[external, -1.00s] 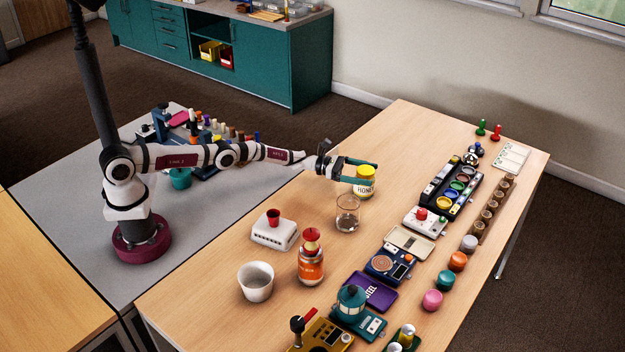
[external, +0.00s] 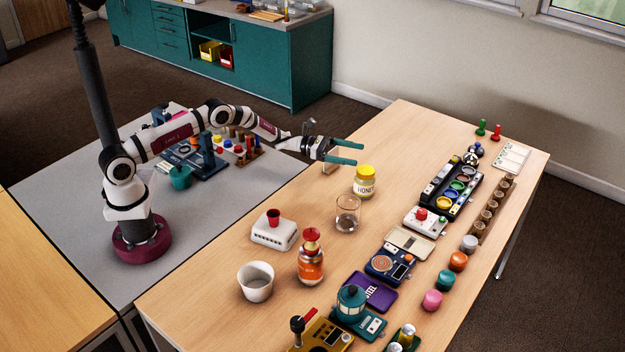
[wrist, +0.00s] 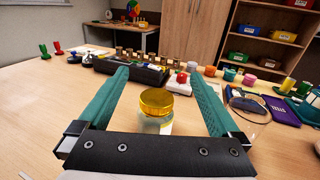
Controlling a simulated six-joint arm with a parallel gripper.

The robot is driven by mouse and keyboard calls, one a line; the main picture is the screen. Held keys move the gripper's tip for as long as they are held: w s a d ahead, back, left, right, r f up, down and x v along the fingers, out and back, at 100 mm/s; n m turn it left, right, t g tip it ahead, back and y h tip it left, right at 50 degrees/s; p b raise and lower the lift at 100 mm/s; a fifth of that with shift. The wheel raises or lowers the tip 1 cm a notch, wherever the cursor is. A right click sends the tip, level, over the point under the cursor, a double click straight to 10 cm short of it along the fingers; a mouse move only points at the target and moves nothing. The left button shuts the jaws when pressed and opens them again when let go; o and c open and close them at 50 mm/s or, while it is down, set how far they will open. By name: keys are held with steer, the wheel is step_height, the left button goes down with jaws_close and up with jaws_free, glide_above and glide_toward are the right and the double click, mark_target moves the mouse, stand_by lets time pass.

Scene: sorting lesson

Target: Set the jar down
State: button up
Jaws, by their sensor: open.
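The honey jar (external: 364,182), with a yellow lid and a white label reading HONEY, stands upright on the wooden table. My gripper (external: 353,153) is open and empty, with its teal fingers above and behind the jar, apart from it. In the wrist view the jar (wrist: 156,108) shows its gold lid ahead and below, between the lines of the two open fingers (wrist: 157,95). The lower part of the jar is hidden there by the gripper body.
A clear glass beaker (external: 347,214) stands close in front of the jar. A white box with a red cup (external: 274,231), an orange jar (external: 311,262) and a white cup (external: 256,281) stand nearer. A black tray of coloured pots (external: 452,188) lies to the right.

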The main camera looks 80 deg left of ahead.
steer(key=s+d+r+m+g+h, duration=0.4)
steer(key=d+r+m+g, duration=0.3)
steer(key=d, duration=0.5)
steer(key=s+d+r+m+g+y, duration=0.1)
steer(key=s+d+r+m+g, duration=0.2)
steer(key=s+d+m, duration=0.45)
steer(key=s+d+r+m+g+y, duration=0.1)
steer(key=s+d+r+m+g, duration=0.3)
steer(key=s, duration=0.6)
steer(key=s+a+f+m+g+y, duration=0.1)
steer(key=s+m+y, duration=0.3)
steer(key=s, duration=0.6)
steer(key=s+a+f+m+g+y, duration=0.1)
steer(key=s+m+g+y, duration=0.1)
steer(key=s+m, duration=0.6)
steer(key=s+a+f+m+y, duration=0.2)
steer(key=s+a+m+y, duration=0.3)
steer(key=s+a, duration=0.3)
steer(key=s+m, duration=0.1)
steer(key=s, duration=0.3)
steer(key=shift+a, duration=0.2)
steer(key=shift+s, duration=0.1)
